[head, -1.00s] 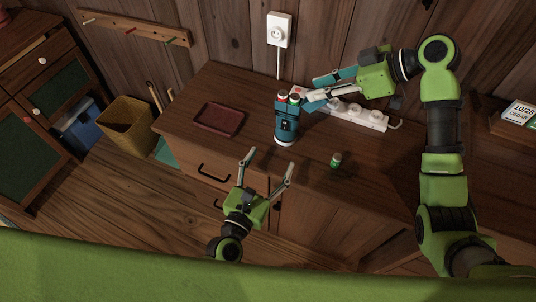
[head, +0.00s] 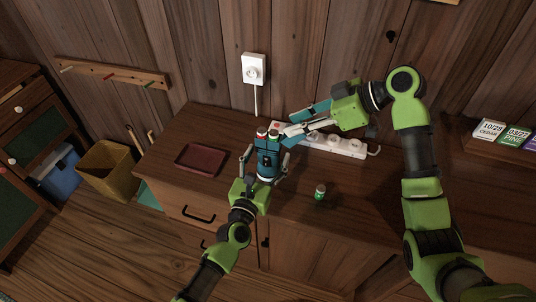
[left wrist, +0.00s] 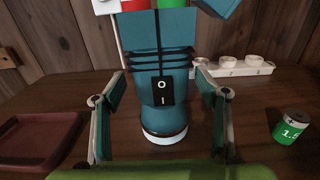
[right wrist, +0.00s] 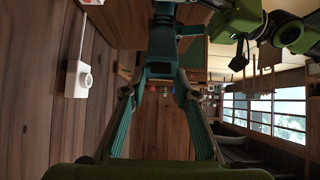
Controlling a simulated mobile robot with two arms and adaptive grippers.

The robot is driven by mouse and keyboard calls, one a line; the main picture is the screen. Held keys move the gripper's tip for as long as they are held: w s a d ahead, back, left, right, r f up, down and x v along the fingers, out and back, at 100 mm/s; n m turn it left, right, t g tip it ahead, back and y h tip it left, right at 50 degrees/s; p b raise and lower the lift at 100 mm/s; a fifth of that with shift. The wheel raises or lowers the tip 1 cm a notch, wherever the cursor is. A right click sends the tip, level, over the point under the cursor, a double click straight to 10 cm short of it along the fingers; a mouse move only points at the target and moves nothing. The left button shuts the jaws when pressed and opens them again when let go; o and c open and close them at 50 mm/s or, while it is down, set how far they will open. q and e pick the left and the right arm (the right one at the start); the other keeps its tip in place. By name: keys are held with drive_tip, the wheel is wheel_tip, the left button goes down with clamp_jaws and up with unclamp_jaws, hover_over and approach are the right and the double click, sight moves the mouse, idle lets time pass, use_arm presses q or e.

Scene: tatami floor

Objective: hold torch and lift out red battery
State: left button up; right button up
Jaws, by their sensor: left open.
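The teal torch (head: 267,166) stands upright on the bench; it fills the middle of the left wrist view (left wrist: 155,50), with a black switch (left wrist: 163,91) facing me. My left gripper (head: 265,160) is open, one finger on each side of the torch, with gaps visible in the left wrist view. My right gripper (head: 289,124) is at the torch's upper right, its fingers apart, with no battery visible between them.
A loose green battery (head: 320,192) stands on the bench right of the torch. A dark red tray (head: 201,159) lies to the left. A white power strip (head: 345,146) lies behind, below a wall outlet (head: 254,70). Small label boxes (head: 488,130) sit at the far right.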

use_arm(q)
drive_tip(key=shift+w+d, duration=0.15)
drive_tip(key=shift+w, duration=0.25)
drive_tip(key=shift+c, duration=0.4)
